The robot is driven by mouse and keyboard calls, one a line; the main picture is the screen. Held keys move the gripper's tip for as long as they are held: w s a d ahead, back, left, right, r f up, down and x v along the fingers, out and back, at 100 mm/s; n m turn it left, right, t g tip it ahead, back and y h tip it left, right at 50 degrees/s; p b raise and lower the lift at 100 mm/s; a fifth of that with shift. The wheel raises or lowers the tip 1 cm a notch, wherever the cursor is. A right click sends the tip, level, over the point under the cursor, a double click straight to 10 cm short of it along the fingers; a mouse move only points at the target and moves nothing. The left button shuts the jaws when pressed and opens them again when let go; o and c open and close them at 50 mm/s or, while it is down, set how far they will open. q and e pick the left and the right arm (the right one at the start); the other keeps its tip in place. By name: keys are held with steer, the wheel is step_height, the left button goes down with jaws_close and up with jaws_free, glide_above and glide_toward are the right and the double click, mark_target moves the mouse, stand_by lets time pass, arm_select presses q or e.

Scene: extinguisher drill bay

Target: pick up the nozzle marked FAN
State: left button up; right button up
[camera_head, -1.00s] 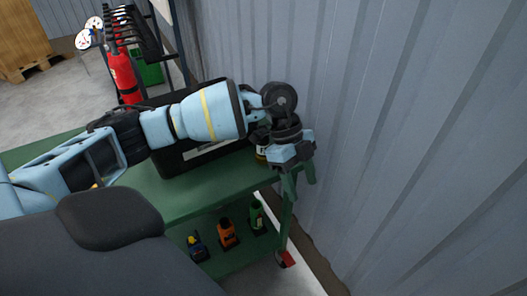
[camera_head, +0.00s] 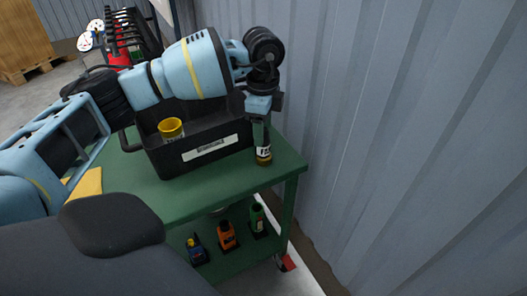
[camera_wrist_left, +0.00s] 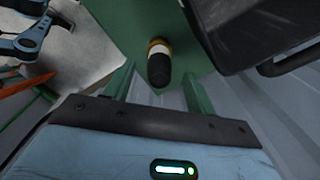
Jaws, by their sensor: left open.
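A dark nozzle (camera_head: 263,153) with a white label and a yellowish band stands on the green trolley top (camera_head: 215,194), close to its right edge. The label looks like it starts with F; the rest is too small to read. My left gripper (camera_head: 264,119) is open just above the nozzle, fingers pointing down. My right gripper is not in view.
A black open bin (camera_head: 165,160) with a white label stands left of the nozzle, holding a yellow cup-like piece (camera_head: 171,128). The corrugated wall (camera_head: 400,150) is close on the right. Blue, orange (camera_head: 227,236) and green bottles stand on the lower shelf.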

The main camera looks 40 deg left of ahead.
arm_select(q)
steer(key=shift+d+f, duration=0.1)
steer(key=shift+f, duration=2.5)
jaws_close()
steer(key=shift+r, duration=0.15)
steer(key=shift+r, duration=0.5)
step_height(320, 180, up, 2)
steer(key=shift+r, duration=0.2)
steer(key=s+d, duration=0.3)
steer(key=s, duration=0.4)
steer(key=s+d+r+p, duration=0.1)
steer(key=s+d, duration=0.2)
steer(key=s, duration=0.4)
steer(key=shift+s+r, duration=0.2)
steer(key=shift+s, duration=0.2)
